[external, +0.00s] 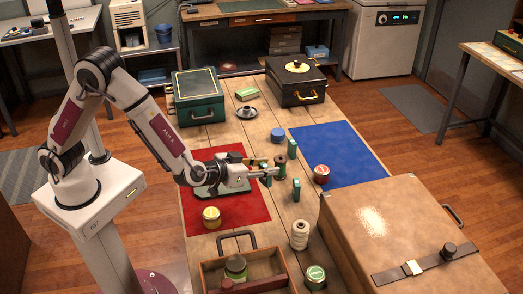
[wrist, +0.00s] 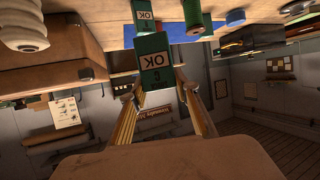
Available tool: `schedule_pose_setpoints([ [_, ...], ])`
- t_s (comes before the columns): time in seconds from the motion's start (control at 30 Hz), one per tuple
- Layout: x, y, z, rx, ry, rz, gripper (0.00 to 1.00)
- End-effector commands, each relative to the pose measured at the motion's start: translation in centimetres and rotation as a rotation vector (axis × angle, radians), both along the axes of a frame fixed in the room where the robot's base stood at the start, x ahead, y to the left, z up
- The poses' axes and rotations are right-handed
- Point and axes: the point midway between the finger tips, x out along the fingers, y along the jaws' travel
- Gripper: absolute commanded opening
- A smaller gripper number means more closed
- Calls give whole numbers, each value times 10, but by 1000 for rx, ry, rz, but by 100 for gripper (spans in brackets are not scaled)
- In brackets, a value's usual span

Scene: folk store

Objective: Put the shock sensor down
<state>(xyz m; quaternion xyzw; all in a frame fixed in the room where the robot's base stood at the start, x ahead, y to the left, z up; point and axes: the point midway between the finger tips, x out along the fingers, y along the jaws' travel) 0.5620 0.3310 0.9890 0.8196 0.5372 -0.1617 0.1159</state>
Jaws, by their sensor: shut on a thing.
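The shock sensor appears to be a small dark green block marked OK. My gripper (external: 268,172) is shut on this green block (external: 266,181), above the wooden table (external: 235,150) near the right edge of the red mat. Two similar green blocks stand upright on the table, one behind (external: 292,148) and one to the right (external: 296,190) of my gripper. Whether the held block touches the table is unclear.
The red mat (external: 245,208) lies under my arm, the blue mat (external: 345,155) to the right. A dark green spool (external: 281,168), a red-topped tin (external: 321,174) and a white insulator (external: 299,235) stand close by. A large brown case (external: 400,220) fills the front right.

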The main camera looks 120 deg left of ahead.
Motion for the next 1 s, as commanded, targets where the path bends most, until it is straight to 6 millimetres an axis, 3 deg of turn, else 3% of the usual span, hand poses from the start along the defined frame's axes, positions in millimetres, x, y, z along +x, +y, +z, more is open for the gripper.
schedule_pose_setpoints([
  [0.3, -105, 23, 2, -11, 10, 234, 8],
  [0.5, -154, 24, -1, -4, 22, 346, 8],
  [0.67, -173, 24, -2, 5, 25, 395, 8],
  [1.0, -174, 25, 0, 12, 14, 408, 8],
])
